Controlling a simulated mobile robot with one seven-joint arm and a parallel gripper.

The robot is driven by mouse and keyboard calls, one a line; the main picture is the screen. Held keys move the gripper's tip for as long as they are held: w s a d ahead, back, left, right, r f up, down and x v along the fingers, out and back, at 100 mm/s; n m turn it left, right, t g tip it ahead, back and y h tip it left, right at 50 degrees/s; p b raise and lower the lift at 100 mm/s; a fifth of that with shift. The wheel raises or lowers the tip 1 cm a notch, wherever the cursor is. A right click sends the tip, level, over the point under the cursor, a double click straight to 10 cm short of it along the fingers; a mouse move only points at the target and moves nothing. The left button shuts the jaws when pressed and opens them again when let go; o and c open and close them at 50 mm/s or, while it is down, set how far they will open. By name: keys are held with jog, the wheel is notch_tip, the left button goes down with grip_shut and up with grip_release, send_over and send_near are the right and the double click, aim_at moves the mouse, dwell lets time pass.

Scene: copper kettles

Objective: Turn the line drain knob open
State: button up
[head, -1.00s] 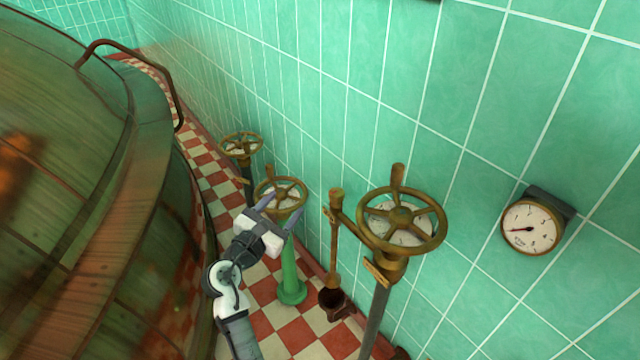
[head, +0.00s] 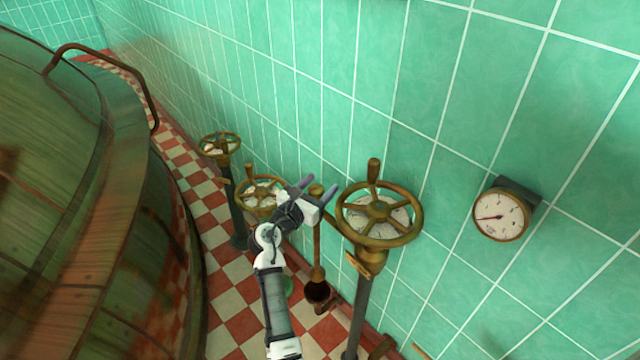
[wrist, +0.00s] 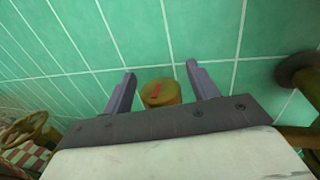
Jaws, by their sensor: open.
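The line drain knob is a small brass knob (wrist: 160,94) with a red mark on its top, standing between my fingers in the wrist view. The mark runs roughly up and down in that view. In the head view the knob (head: 316,190) tops a thin brass pipe (head: 317,245) that runs down to a dark funnel (head: 318,292). My gripper (head: 319,198) is open, with one finger on each side of the knob; it also shows in the wrist view (wrist: 159,72). Gaps show beside the knob, and I see no grip on it. Its lower part is hidden by my gripper.
A large brass handwheel (head: 380,215) stands close to the right of my gripper. Smaller handwheels (head: 260,195) (head: 220,146) stand behind to the left. The copper kettle (head: 130,200) fills the left. A gauge (head: 500,216) hangs on the green tiled wall (head: 440,100).

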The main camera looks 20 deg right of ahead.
jog(key=shift+w+d, duration=0.2)
jog(key=shift+d, duration=0.1)
jog(key=shift+c, duration=0.5)
jog(key=c, duration=0.9)
jog(key=shift+r, duration=0.1)
jog(key=shift+r+n+t+y+p, duration=0.1)
jog(key=shift+n+t+y+p, duration=0.2)
jog(key=shift+p, duration=0.65)
jog(key=n+t+y+p, duration=0.1)
jog(key=t+y+p, duration=0.1)
jog(key=p, duration=0.2)
jog(key=shift+r+n, duration=0.2)
jog(key=shift+n, duration=0.2)
jog(key=n+t+y+p, duration=0.1)
jog(key=y+p, duration=0.1)
jog(key=p, duration=0.1)
jog(key=n+t+y+p, duration=0.1)
jog(key=p, duration=0.1)
jog(key=shift+w+a+f+n+t, duration=0.2)
jog(key=shift+a+f+n+t, duration=0.05)
jog(key=shift+f+n+t, duration=0.05)
jog(key=shift+w+a+f+n+t+y+p, duration=0.1)
jog(key=shift+a+n+t+y+p, duration=0.1)
jog(key=shift+n+t+y+p, duration=0.4)
